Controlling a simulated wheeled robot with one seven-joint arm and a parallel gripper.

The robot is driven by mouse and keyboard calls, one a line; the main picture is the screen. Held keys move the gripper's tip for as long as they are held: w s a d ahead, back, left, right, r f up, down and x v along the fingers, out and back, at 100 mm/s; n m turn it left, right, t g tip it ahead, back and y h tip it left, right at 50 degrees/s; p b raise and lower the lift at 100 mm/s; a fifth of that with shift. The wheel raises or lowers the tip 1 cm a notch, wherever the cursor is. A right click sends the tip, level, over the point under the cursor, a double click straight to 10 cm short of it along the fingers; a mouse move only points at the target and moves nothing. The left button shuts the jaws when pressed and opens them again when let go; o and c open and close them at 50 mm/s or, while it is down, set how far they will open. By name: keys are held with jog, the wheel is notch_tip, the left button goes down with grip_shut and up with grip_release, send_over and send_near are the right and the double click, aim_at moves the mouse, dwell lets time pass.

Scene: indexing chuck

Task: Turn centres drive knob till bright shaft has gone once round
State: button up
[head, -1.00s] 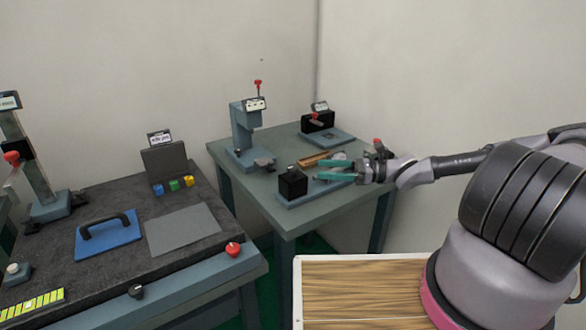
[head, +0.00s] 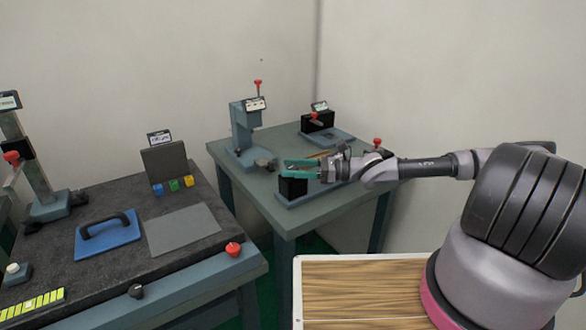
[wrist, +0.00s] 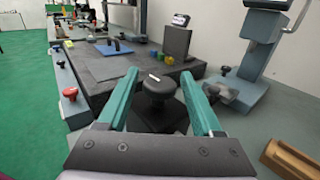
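The drive knob (wrist: 158,88) is a black round knob with a short white mark on top. In the wrist view it stands between my gripper's two green fingers, with gaps on both sides. My gripper (head: 287,168) is open over the black block (head: 293,187) of the centres unit, at the left end of its blue-grey base (head: 317,192). The block also shows below the knob in the wrist view (wrist: 158,118). In the head view my fingers and wrist cover the knob and much of the unit. I cannot make out the bright shaft.
On the same table a grey press-like stand (head: 243,135) is behind to the left, and a black fixture with a red handle (head: 318,121) is at the back. A red knob (head: 377,143) is beside my wrist. The dark bench (head: 110,268) is to the left.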

grip_shut()
jog(key=shift+n+g, duration=0.3)
jog(key=n+g, duration=0.1)
jog(key=g, duration=0.1)
jog(key=shift+f+n+g, duration=0.1)
jog(key=shift+n+g, duration=0.3)
jog(key=shift+n+g+h, duration=0.5)
jog(key=shift+n+g, duration=0.7)
jog(key=shift+g, duration=0.8)
jog(key=shift+o, duration=1.5)
grip_release()
jog(key=shift+d, duration=0.1)
